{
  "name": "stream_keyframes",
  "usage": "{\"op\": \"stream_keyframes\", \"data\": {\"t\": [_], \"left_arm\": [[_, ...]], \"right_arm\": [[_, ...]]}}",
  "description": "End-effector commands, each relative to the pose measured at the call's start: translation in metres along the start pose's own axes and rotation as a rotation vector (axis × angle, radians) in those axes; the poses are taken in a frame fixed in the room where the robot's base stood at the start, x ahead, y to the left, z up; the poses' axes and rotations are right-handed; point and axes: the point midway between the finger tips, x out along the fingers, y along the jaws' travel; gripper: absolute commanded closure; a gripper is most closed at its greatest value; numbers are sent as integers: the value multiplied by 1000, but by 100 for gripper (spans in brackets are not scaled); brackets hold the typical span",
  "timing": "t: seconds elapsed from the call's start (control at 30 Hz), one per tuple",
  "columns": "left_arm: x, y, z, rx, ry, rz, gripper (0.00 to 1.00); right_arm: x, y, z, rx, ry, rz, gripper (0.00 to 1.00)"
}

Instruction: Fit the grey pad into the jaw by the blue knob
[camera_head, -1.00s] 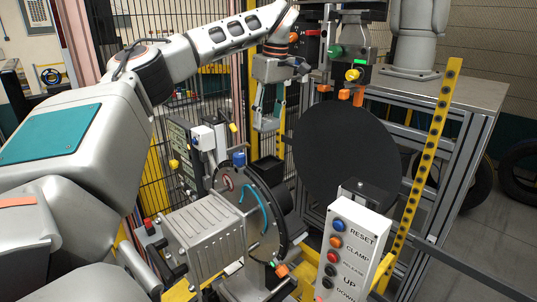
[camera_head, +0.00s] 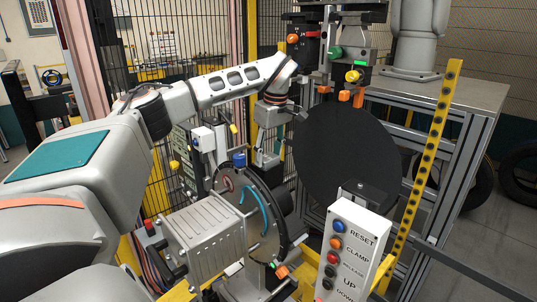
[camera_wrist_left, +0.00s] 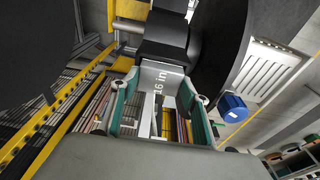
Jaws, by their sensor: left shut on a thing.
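The grey pad (camera_wrist_left: 160,82), marked "16 in", is held between the teal-lined fingers of my left gripper (camera_wrist_left: 160,92) in the left wrist view. In the head view my left gripper (camera_head: 267,157) hangs down, with the pad small at its lower end. The blue knob (camera_head: 239,158) stands on top of the round clamp plate (camera_head: 262,215), just left of the gripper. It also shows in the left wrist view (camera_wrist_left: 232,107), right of the fingers. A black block (camera_wrist_left: 165,38) lies just beyond the pad; I cannot tell whether they touch. My right gripper is not visible.
A large black disc (camera_head: 347,155) stands right of my left gripper. A button box (camera_head: 347,245) is in front. Orange-tipped tooling (camera_head: 352,80) hangs above the disc. A wire fence (camera_head: 150,60) is behind the arm, and a yellow perforated post (camera_head: 428,150) stands at the right.

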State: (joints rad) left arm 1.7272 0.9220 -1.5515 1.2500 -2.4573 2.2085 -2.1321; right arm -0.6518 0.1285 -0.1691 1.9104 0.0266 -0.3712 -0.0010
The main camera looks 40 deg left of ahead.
Motion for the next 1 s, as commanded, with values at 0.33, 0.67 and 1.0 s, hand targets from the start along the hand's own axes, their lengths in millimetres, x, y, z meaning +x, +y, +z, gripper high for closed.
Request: {"op": "stream_keyframes", "data": {"t": [0.33,0.67,1.0], "left_arm": [[3,0,0,0,1,-1,38],[-2,0,0,0,-1,0,38],[-56,1,0,-1,2,4,38]], "right_arm": [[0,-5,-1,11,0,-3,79],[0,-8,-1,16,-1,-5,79],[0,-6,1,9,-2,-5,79]]}}
